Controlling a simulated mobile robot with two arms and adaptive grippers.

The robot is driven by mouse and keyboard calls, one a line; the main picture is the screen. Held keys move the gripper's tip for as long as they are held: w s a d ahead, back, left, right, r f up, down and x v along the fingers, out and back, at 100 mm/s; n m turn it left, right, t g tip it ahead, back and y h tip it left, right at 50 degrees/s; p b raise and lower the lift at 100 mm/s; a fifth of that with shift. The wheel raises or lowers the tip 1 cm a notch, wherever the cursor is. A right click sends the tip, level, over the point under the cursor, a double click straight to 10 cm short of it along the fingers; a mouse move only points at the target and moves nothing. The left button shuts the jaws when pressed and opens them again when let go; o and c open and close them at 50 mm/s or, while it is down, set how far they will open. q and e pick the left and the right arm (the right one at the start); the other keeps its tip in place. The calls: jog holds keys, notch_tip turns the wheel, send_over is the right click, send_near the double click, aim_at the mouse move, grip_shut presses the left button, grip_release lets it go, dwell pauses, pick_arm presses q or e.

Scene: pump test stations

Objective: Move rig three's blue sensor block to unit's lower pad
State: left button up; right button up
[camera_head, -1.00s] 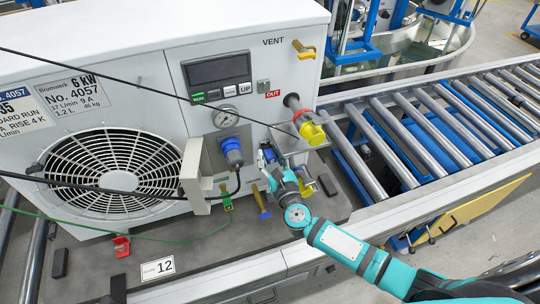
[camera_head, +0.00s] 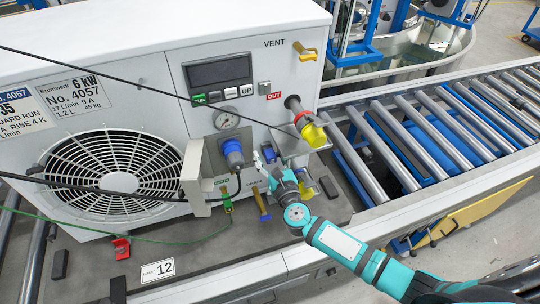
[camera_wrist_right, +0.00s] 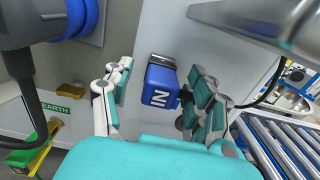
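A blue block (camera_wrist_right: 160,86) with white letters on its near face is on or close to the white unit's front (camera_head: 350,30) in the right wrist view. It sits between the spread fingers of my right gripper (camera_wrist_right: 158,100), with gaps on both sides. In the head view the block (camera_head: 269,153) is partly hidden by the right gripper (camera_head: 268,164), which is at the lower right of the unit's front. I cannot tell which surface is the lower pad. My left gripper is not in view.
A blue connector (camera_head: 233,153) with a black cable is left of the gripper; it looms close in the wrist view (camera_wrist_right: 80,15). A yellow-capped pipe (camera_head: 312,130) juts out above right. A roller conveyor (camera_head: 430,130) runs at the right. Thin cables cross the front.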

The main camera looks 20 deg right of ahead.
jog(key=s, duration=1.2)
jog(key=shift+d, duration=0.15)
